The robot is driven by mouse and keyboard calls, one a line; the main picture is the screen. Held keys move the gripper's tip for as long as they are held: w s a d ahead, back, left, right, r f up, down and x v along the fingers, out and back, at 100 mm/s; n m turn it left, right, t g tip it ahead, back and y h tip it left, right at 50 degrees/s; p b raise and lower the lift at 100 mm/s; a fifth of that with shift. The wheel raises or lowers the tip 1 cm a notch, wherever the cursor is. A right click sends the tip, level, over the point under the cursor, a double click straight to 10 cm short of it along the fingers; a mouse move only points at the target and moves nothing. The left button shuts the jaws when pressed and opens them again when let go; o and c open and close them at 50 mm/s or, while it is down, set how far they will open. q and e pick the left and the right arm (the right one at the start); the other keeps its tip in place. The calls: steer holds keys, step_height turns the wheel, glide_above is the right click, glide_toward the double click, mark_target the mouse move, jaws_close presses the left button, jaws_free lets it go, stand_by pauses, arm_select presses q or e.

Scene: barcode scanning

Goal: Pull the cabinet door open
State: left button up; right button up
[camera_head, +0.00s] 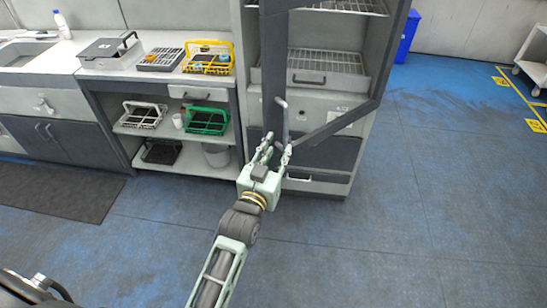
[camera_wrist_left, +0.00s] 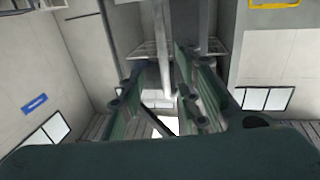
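The grey cabinet (camera_head: 243,60) stands upright at the centre top of the head view. Its framed door (camera_head: 393,50) is partly swung out, with its right side at the cabinet and its free left edge towards me. Shelves show through the door frame. The door's vertical handle (camera_head: 281,108) is on that free edge. My left gripper (camera_head: 277,147) is at the handle's lower end. In the left wrist view, its fingers (camera_wrist_left: 158,95) are spread apart, with the handle bar (camera_wrist_left: 163,50) between them. I cannot tell whether either finger touches it. My right gripper is not in view.
A counter (camera_head: 135,72) with a sink, crates and racks stands left of the cabinet. A dark mat (camera_head: 65,198) lies before it. A blue bin (camera_head: 407,38) and a white cart (camera_head: 535,55) are at the right. The blue floor (camera_head: 430,210) right of my arm is clear.

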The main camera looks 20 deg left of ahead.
arm_select(q)
steer(key=shift+s+a, duration=0.1)
steer(key=shift+s, duration=1.35)
steer(key=shift+c, duration=0.4)
steer(key=shift+w+a+f, duration=0.1)
steer(key=shift+a+f, duration=0.05)
steer(key=shift+a, duration=0.05)
steer(key=shift+c, duration=0.9)
steer(key=w+a+f+n+b, duration=0.1)
steer(key=a, duration=0.1)
steer(key=w+a+f+n+b, duration=0.1)
steer(key=a+n, duration=0.1)
steer(key=w+a+n+g+b, duration=0.1)
steer(key=a+n+b, duration=0.1)
steer(key=a, duration=0.1)
steer(key=shift+w+f+y, duration=0.1)
steer(key=shift+f+y, duration=0.3)
jaws_close()
steer(key=w+a+r+n+h+b, duration=0.3)
steer(key=a+r+n+h+b, duration=0.3)
steer(key=a+n, duration=0.4)
steer(key=w+d+r+y+p, duration=0.1)
steer(key=w+d, duration=0.2)
steer(key=w, duration=0.7)
steer(key=shift+s+d+p, duration=0.95)
steer(key=shift+s+d, duration=0.45)
steer(key=shift+s, duration=0.25)
